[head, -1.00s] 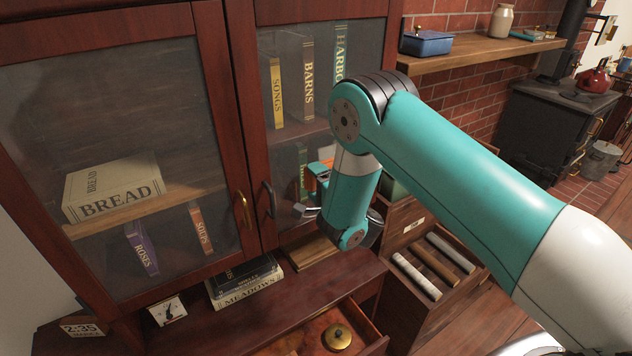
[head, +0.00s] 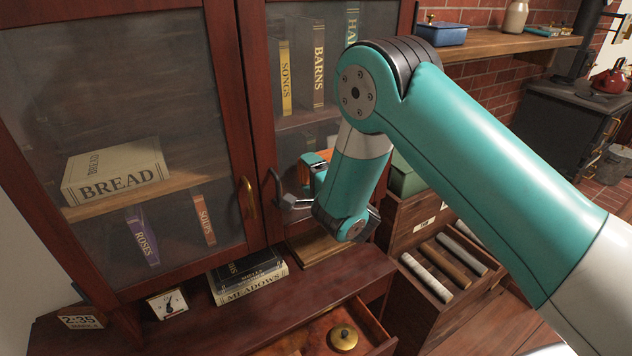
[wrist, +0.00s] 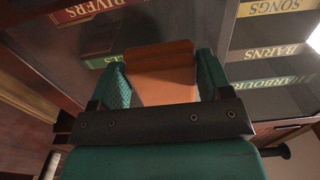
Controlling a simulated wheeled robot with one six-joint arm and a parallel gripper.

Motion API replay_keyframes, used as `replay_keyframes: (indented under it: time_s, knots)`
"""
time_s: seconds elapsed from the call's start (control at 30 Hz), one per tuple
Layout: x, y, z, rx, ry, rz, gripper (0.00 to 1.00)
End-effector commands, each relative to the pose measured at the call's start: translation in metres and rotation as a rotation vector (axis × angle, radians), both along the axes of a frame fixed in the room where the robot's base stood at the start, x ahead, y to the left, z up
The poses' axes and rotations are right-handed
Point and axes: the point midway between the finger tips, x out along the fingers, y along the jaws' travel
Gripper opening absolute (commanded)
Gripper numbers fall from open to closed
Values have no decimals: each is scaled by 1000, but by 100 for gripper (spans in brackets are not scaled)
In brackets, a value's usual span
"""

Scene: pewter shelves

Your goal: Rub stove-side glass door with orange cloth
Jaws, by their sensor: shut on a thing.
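The stove-side glass door (head: 297,150) is the right door of the dark red cabinet, with a dark handle (head: 276,190) on its left frame. Books show through its hazy pane. My gripper (wrist: 163,82) is shut on the orange cloth (wrist: 160,70), a flat pad between its two green fingers in the wrist view. In the head view the cloth (head: 318,158) shows as a small orange patch at the pane's lower part, partly hidden by my wrist. The cloth is at or close to the glass; I cannot tell whether it touches.
The left glass door (head: 120,110) has a brass handle (head: 247,198). A crate of rolls (head: 440,265) stands right; the black stove (head: 570,125) is beyond.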

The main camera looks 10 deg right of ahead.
Motion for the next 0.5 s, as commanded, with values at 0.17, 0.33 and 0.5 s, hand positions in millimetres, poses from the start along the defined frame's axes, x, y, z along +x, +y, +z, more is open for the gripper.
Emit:
replay_keyframes:
  time_s: [0.17,0.33,0.5]
  knots:
    - [-1,3,0,2,0,-2,49]
    - [-1,8,-1,3,-3,-1,49]
    - [-4,17,-3,3,-2,0,49]
